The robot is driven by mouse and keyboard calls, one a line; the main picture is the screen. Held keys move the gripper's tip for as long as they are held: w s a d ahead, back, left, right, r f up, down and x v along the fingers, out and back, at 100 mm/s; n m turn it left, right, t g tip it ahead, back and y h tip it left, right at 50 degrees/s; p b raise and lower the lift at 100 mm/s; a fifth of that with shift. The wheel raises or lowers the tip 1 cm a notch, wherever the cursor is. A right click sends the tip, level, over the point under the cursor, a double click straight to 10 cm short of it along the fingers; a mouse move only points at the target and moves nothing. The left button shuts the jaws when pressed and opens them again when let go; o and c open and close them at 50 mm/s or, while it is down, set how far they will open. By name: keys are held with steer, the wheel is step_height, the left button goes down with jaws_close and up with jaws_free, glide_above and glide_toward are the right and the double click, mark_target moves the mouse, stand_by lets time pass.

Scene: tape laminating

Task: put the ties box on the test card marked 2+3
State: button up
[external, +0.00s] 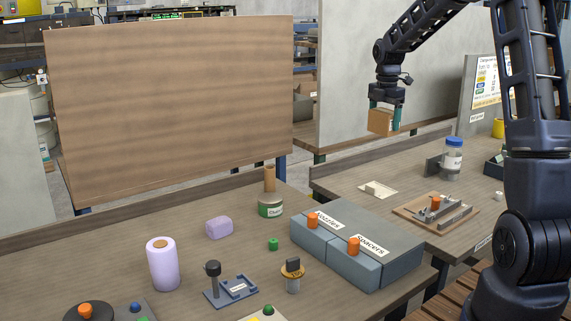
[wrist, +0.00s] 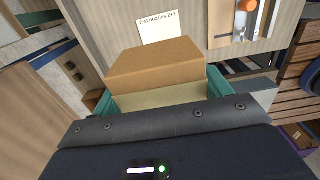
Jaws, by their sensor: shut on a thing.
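My gripper (external: 385,107) has teal fingers shut on a brown cardboard box (external: 380,122), held in the air above the right-hand table. I take this to be the ties box; no label on it is readable. In the wrist view the box (wrist: 155,62) sits between the fingers of my gripper (wrist: 160,95). The white test card (external: 386,193) lies flat on the right-hand table, below the box and apart from it. A small pale block seems to lie on it. In the wrist view the card (wrist: 160,27) reads "Test nozzles 2+3", and the box hides its near part.
A wooden fixture board (external: 408,212) with grey rails and an orange knob lies right of the card. A blue-lidded jar (external: 452,160) stands behind it. The Nozzles and Spacers bins (external: 400,245) stand on the nearer table. A gap separates the two tables.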

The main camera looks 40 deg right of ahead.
step_height(320, 180, down, 20)
steer(key=shift+r, duration=0.2)
stand_by(0.4)
steer(key=shift+f, duration=0.15)
steer(key=o, duration=1)
